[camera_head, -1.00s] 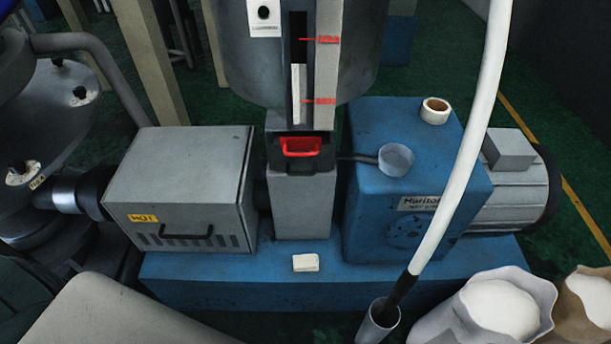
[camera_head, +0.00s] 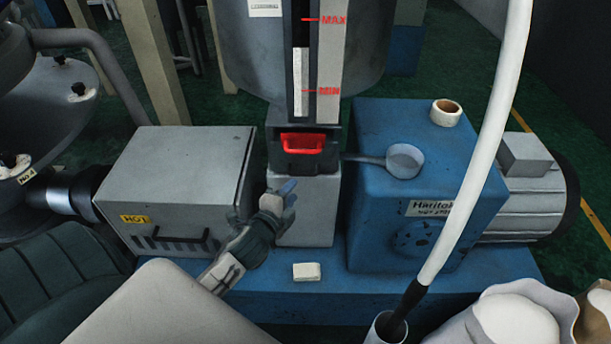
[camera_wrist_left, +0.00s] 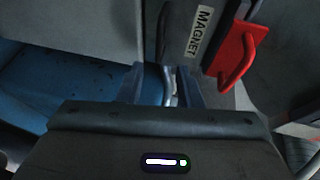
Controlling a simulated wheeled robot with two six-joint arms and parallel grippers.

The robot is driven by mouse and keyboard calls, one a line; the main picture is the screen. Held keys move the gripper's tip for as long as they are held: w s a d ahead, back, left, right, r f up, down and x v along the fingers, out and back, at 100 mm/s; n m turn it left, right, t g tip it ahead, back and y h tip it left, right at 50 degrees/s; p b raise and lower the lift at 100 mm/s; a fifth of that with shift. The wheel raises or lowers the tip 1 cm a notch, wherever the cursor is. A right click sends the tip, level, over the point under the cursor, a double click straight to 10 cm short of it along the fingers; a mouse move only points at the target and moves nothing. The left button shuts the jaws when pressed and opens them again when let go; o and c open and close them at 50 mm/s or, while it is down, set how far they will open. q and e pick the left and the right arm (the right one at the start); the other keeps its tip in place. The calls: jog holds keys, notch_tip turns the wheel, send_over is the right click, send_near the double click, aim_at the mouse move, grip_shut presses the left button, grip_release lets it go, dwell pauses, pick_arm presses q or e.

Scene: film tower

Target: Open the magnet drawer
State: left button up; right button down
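The magnet drawer (camera_head: 300,162) is a dark drawer with a red handle (camera_head: 303,150), set under the hopper's MIN/MAX gauge in the head view. It looks shut. In the left wrist view, the MAGNET label (camera_wrist_left: 200,31) and the red handle (camera_wrist_left: 237,66) show right of my fingers. My left gripper (camera_head: 285,189) is below and slightly left of the handle in the head view, apart from it. In the left wrist view my left gripper (camera_wrist_left: 162,78) is open, with nothing held between its fingers. My right gripper is not in view.
A grey box marked HOT (camera_head: 180,180) stands close on the left. A blue housing (camera_head: 445,180) with a scoop (camera_head: 404,160) and a tape roll (camera_head: 446,112) is on the right. A small white block (camera_head: 307,271) lies on the blue base. A white hose (camera_head: 470,170) hangs at right.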

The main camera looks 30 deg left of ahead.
aim_at(305, 175)
pick_arm(q)
jog(key=p+x, duration=0.1)
jog(key=x, duration=0.8)
jog(key=shift+w+f+p, duration=0.1)
jog(key=shift+w+p, duration=0.25)
jog(key=shift+w, duration=0.05)
grip_shut()
